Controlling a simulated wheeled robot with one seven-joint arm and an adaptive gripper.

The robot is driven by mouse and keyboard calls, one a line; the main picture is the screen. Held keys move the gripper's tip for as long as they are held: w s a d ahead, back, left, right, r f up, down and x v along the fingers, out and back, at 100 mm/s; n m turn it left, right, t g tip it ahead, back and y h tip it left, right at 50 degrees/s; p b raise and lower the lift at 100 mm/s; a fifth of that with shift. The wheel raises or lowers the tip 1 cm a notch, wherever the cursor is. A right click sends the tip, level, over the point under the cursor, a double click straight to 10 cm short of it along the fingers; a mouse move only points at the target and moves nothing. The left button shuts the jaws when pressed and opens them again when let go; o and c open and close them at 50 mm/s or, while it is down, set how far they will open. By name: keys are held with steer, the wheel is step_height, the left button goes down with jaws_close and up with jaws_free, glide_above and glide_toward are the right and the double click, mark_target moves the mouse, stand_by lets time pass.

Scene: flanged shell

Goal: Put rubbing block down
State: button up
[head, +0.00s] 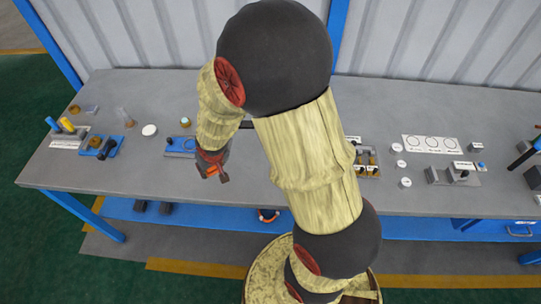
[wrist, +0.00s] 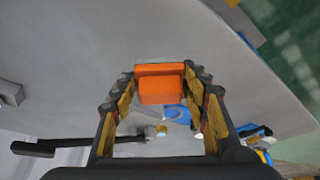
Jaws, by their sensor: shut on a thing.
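The rubbing block appears as an orange block (wrist: 160,86) between the fingertips in the wrist view. My gripper (wrist: 160,78) is shut on it. In the head view my gripper (head: 213,176) hangs over the front part of the grey bench (head: 110,175), left of the middle. A small orange patch of the block (head: 212,170) shows between the fingers there. I cannot tell how high the block is above the bench. A blue mat (head: 176,148) lies on the bench behind my gripper, partly hidden by my arm; a blue patch also shows beyond the block in the wrist view (wrist: 175,113).
A white round piece (head: 149,130) and a blue holder (head: 100,148) lie to the left. A white card with circles (head: 432,144) and a grey fixture (head: 455,176) are at the right. The bench front left of my gripper is clear. My arm hides the bench middle.

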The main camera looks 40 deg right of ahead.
steer(key=s+d+r+m+h, duration=0.1)
steer(key=s+d+r+m, duration=0.2)
steer(key=s+d, duration=0.3)
steer(key=s+d+r+m+g+h, duration=0.1)
steer(key=s+d+r+m, duration=0.3)
steer(key=s, duration=0.7)
steer(key=shift+d+g, duration=0.3)
steer(key=shift+d, duration=0.9)
steer(key=shift+w+h, duration=0.1)
steer(key=shift+h, duration=0.2)
steer(key=w+d+f+b, duration=0.1)
steer(key=w+d+f, duration=0.1)
steer(key=w+f, duration=0.1)
steer(key=w+d+f, duration=0.3)
steer(key=w, duration=0.1)
steer(key=w+d+f+b, duration=0.1)
steer(key=w+d+f, duration=0.2)
steer(key=shift+w+b, duration=0.2)
steer(key=shift+b, duration=0.1)
steer(key=b+x, duration=0.1)
steer(key=x, duration=0.2)
steer(key=shift+a+f+b, duration=0.15)
steer(key=shift+f+b, duration=0.05)
steer(key=shift+b, duration=0.1)
steer(key=shift+f, duration=0.15)
steer(key=shift+s+a+f+b, duration=0.1)
steer(key=shift+s+f+b, duration=0.05)
steer(key=shift+f+b, duration=0.6)
